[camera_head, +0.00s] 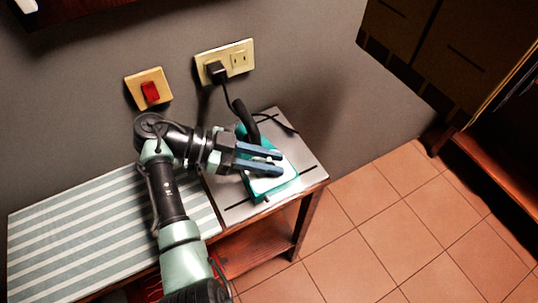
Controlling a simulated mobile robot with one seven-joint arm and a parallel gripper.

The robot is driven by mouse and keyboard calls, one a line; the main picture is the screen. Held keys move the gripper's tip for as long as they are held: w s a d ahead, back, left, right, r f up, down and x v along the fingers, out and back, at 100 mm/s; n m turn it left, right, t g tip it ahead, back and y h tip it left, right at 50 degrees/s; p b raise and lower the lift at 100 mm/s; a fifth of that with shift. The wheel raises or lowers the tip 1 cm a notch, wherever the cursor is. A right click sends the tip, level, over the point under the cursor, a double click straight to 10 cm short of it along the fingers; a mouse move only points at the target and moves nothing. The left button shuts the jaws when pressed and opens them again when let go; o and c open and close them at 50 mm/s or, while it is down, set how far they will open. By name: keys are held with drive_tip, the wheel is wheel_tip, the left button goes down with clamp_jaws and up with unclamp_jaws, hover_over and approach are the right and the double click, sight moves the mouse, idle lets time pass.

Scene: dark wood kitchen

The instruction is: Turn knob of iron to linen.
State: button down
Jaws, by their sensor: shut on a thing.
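A teal iron (284,186) with a black handle and cord lies on the metal plate (236,213) at the right end of the ironing table. My gripper (281,163) reaches in from the left over the iron, with its two blue fingers a small gap apart. The fingers are shut on a small light part between them on top of the iron, which looks like the knob (259,159). The knob's marks, including linen, are too small to read, and the fingers hide part of it.
A striped ironing surface (85,230) covers the left of the table. The iron's black plug (216,71) sits in a wall socket (241,59), and its cord hangs down behind the iron. A red switch (150,92) is on the wall. Tiled floor (390,225) at the right is clear.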

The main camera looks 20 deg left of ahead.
drive_tip(key=shift+s+d+f+m+g, duration=0.1)
drive_tip(key=shift+s+f+m+g, duration=0.05)
drive_tip(key=shift+f+m+g, duration=0.2)
idle(0.3)
drive_tip(key=c, duration=0.7)
unclamp_jaws()
drive_tip(key=shift+r, duration=0.15)
drive_tip(key=shift+a+r+p, duration=0.3)
drive_tip(key=shift+a+p, duration=0.05)
drive_tip(key=shift+a, duration=0.05)
drive_tip(key=p+v, duration=0.1)
drive_tip(key=v, duration=1.1)
drive_tip(key=shift+a+f, duration=0.15)
drive_tip(key=shift+f, duration=0.05)
